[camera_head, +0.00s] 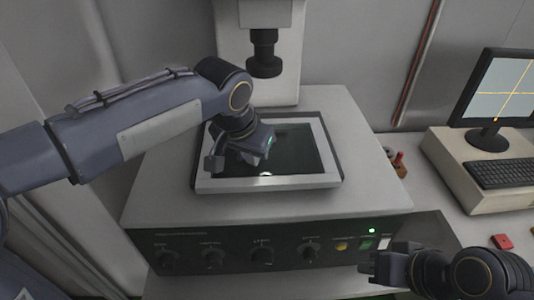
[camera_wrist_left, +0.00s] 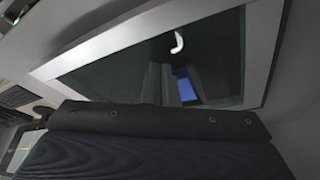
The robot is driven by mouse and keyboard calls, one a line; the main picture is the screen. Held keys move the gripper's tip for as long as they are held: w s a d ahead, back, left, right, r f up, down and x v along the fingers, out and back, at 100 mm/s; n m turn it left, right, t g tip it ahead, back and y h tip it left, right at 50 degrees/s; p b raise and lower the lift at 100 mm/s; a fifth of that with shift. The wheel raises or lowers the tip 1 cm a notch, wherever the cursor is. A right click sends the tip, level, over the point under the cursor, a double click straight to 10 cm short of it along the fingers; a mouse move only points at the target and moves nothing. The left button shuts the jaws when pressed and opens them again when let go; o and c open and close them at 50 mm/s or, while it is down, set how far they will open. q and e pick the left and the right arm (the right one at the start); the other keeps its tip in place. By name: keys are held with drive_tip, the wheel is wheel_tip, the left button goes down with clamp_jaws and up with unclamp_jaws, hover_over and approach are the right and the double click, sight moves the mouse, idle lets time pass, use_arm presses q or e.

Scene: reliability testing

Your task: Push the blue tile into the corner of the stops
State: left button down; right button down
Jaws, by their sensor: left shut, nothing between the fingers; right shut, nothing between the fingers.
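The blue tile (camera_wrist_left: 187,86) shows as a small blue patch on the dark glass plate (camera_wrist_left: 110,70) in the left wrist view. In the head view I cannot make it out; my left gripper covers part of the plate (camera_head: 300,155). My left gripper (camera_head: 214,161) is shut and empty, low over the plate's left part. In the wrist view the tile lies close by the dark finger shapes; whether they touch, I cannot tell. Light grey bars (camera_head: 265,183) edge the plate; which are the stops is unclear. My right gripper (camera_head: 370,264) is shut and empty at the lower right.
A black lens barrel (camera_head: 264,55) hangs above the plate's back. The machine's front panel (camera_head: 210,254) carries knobs and buttons. A monitor (camera_head: 497,90) and keyboard (camera_head: 500,173) stand at right. A red block (camera_head: 501,241) lies on the right table.

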use_arm(q)
drive_tip(key=shift+w+p, duration=1)
drive_tip(key=shift+w, duration=0.9)
drive_tip(key=shift+s+d+p+v, duration=0.15)
drive_tip(key=shift+p+v, duration=0.3)
drive_tip(key=shift+v, duration=0.3)
drive_tip(key=shift+s+d+p+v, duration=0.1)
drive_tip(key=shift+p+v, duration=0.35)
drive_tip(key=shift+v, duration=0.3)
drive_tip(key=shift+s+d+p+v, duration=0.15)
drive_tip(key=shift+p+v, duration=0.3)
drive_tip(key=shift+v, duration=0.3)
drive_tip(key=shift+f, duration=0.1)
